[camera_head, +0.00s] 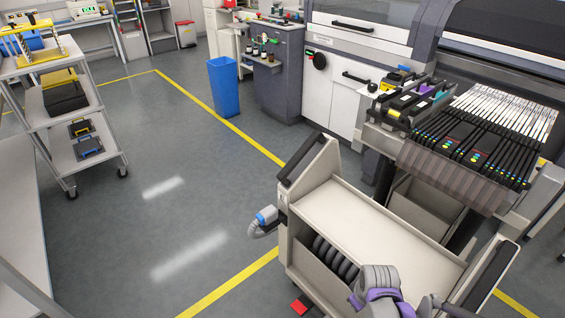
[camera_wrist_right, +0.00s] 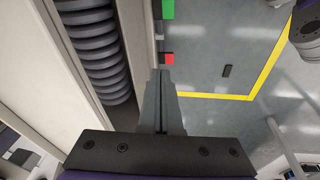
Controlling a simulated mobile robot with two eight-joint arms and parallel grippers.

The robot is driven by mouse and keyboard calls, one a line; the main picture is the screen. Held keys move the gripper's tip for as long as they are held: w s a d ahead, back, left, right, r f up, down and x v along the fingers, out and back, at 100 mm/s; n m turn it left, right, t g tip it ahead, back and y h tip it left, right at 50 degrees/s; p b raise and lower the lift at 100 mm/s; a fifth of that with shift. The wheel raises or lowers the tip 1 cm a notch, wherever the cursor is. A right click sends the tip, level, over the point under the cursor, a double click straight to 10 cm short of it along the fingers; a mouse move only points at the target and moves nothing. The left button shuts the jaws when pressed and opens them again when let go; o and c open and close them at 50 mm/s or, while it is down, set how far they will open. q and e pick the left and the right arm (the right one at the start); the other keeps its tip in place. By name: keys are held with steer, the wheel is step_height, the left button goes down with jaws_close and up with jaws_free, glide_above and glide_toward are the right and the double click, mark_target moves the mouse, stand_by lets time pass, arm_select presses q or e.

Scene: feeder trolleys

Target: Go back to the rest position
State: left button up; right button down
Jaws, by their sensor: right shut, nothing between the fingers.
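My right gripper (camera_wrist_right: 162,75) is shut and empty in the right wrist view, its fingers pointing along a pale upright panel of the feeder trolley. The trolley (camera_head: 360,215) stands at the lower right of the head view, with black ribbed rolls (camera_head: 335,259) in its open front. The rolls also show left of the fingers in the wrist view (camera_wrist_right: 98,50). My right arm (camera_head: 380,285), grey with purple bands, is at the bottom of the head view in front of the trolley; its gripper is hidden there. My left gripper is in neither view.
A machine with a feeder bank (camera_head: 470,145) stands behind the trolley. A blue bin (camera_head: 223,88) and a shelf cart (camera_head: 75,130) stand farther off. A grey part with a blue band (camera_head: 264,220) juts from the trolley's left side. Floor (camera_head: 140,220) is clear left of the trolley.

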steer(key=s+a+r+m+t, duration=0.25)
steer(key=s+r+m, duration=0.6)
steer(key=s, duration=0.75)
arm_select(q)
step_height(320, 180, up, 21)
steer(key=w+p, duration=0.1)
steer(key=p, duration=1.7)
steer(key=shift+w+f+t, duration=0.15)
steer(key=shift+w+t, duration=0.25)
arm_select(e)
step_height(320, 180, up, 22)
steer(key=w+n, duration=0.2)
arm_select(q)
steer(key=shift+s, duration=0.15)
arm_select(e)
steer(key=shift+a+r+t, duration=0.1)
steer(key=shift+t, duration=0.15)
